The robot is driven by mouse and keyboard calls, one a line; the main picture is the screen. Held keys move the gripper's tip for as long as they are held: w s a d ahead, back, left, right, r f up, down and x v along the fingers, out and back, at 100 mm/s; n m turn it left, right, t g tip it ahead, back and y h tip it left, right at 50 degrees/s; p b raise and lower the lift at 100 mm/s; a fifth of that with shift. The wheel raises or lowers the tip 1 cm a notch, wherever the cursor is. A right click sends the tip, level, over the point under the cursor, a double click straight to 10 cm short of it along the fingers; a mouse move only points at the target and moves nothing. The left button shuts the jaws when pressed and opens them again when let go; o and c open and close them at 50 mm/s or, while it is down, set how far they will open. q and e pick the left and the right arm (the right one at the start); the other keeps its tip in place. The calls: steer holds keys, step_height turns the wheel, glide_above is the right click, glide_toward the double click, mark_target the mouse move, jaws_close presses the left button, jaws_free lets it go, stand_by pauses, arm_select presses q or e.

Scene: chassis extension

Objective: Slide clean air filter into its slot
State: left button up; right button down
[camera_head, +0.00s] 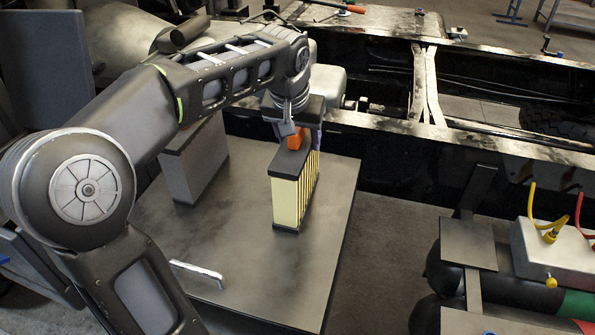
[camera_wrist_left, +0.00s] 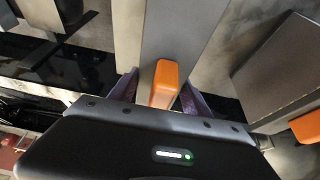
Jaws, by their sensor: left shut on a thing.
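The clean air filter (camera_head: 294,200) has pale yellow pleats between dark grey end plates and an orange handle (camera_head: 298,139) on top. It is upright over the grey metal tabletop; I cannot tell whether its base touches. My left gripper (camera_head: 304,135) is above it, shut on the orange handle. In the left wrist view, the purple fingers of the left gripper (camera_wrist_left: 160,95) sit either side of the orange handle (camera_wrist_left: 165,85). A second, grey box-shaped filter (camera_head: 195,165) stands to the left, partly behind my arm. I cannot make out a slot. My right gripper is not in view.
The grey tabletop (camera_head: 255,270) is clear in front of the filter, apart from a metal bar handle (camera_head: 197,272). A black chassis frame (camera_head: 400,150) runs behind. Dark cylinders and a white box (camera_head: 550,250) with coloured hoses are at the right.

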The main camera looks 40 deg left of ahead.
arm_select(q)
steer(key=shift+r, duration=0.15)
jaws_close()
step_height(320, 180, up, 10)
steer(key=shift+f, duration=0.1)
stand_by(0.8)
